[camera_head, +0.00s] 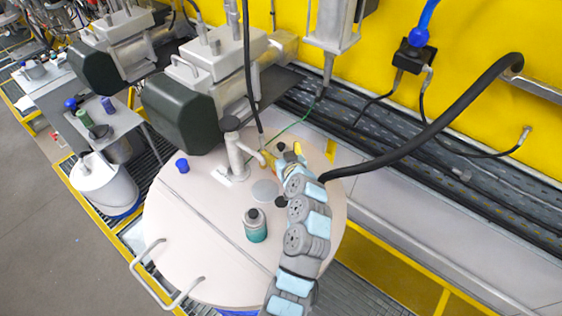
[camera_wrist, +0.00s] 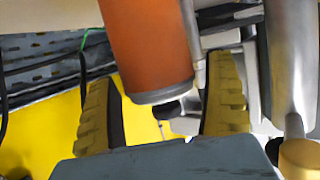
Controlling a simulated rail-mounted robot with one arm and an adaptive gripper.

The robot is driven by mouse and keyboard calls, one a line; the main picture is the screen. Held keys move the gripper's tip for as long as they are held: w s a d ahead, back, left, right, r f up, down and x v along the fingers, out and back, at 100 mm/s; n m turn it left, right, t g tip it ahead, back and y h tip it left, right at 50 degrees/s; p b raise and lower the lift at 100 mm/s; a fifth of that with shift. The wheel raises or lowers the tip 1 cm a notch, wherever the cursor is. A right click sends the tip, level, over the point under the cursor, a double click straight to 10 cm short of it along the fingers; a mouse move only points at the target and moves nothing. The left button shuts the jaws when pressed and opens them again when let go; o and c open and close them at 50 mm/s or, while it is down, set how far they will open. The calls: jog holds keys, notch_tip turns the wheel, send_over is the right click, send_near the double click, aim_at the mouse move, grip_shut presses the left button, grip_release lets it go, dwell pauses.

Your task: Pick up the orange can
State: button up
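The orange can (camera_wrist: 148,45) fills the top middle of the wrist view, with a dark grey rim at its lower end. Its upper part is cut off by the frame. My gripper (camera_wrist: 165,105) is open, its two yellow ridged fingers apart, one on each side below the can's rim. A gap shows between the fingers, with nothing held there. In the head view my gripper (camera_head: 285,155) is over the far side of the round drum lid, and I cannot make out the orange can there.
The drum lid (camera_head: 200,250) carries a teal can (camera_head: 255,226), a blue cap (camera_head: 182,165) and a grey upright pipe fitting (camera_head: 236,158). A thick black hose (camera_head: 440,125) arcs beside my arm. A motor (camera_head: 190,105) stands behind. The lid's front left is clear.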

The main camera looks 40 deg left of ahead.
jog(key=c, duration=1)
jog(key=shift+r, duration=0.15)
